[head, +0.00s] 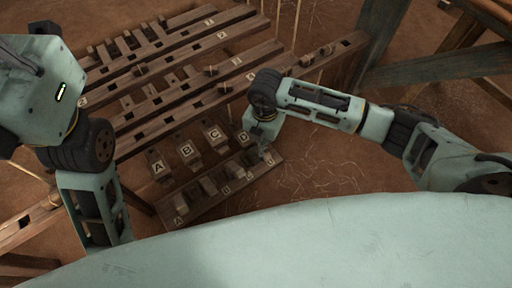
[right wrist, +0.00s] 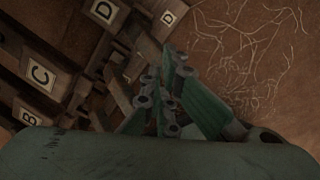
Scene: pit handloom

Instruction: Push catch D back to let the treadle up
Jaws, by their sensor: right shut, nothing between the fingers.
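The treadle ends carry plates A (head: 158,166), B (head: 187,151), C (head: 215,135) and D (head: 243,133). The treadle D plate also shows large in the right wrist view (right wrist: 103,11). In front of them lies the catch board (head: 172,217) with a row of wooden catches. My right gripper (head: 265,152) is shut and empty at the board's right end, low beside catch D. In the right wrist view its fingers (right wrist: 170,75) are close to wooden parts by the small D label (right wrist: 168,18). The gripper partly hides catch D; contact cannot be told. My left gripper is out of view.
The slatted wooden loom frame (head: 150,90) fills the area behind the treadles. A thick post (head: 378,35) and rails stand at the upper right. Bare earth floor (head: 325,165) with straw lies right of the catch board.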

